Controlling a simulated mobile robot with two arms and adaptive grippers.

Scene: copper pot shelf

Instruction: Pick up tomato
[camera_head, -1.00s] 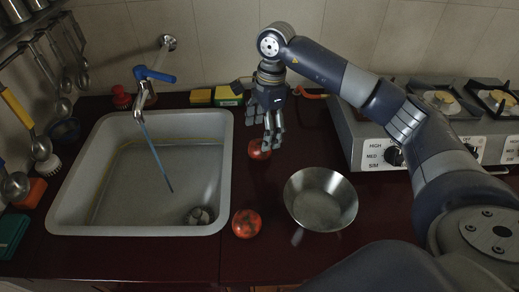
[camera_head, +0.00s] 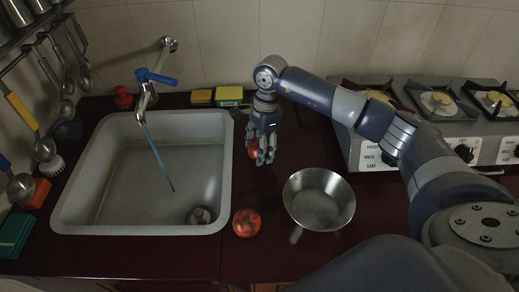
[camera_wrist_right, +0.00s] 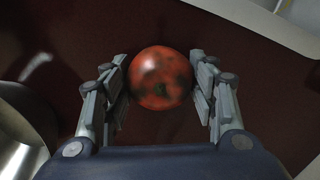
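A red tomato with dark blotches (camera_wrist_right: 160,78) is between the two sides of my right gripper (camera_wrist_right: 160,75) in the right wrist view. The fingers stand on both sides of it, with narrow gaps showing, so they look open around it. In the head view my right gripper (camera_head: 262,155) points down at the counter right of the sink, and its fingers hide most of this tomato (camera_head: 252,151). A second tomato (camera_head: 247,223) lies nearer, between the sink and a metal bowl. My left gripper is not in view.
The metal bowl (camera_head: 318,200) stands right of the near tomato. The sink (camera_head: 225,180) with its blue-handled tap (camera_head: 150,80) is on the left. A stove (camera_head: 440,148) is at the right. Yellow-topped sponges (camera_head: 229,95) lie behind the gripper.

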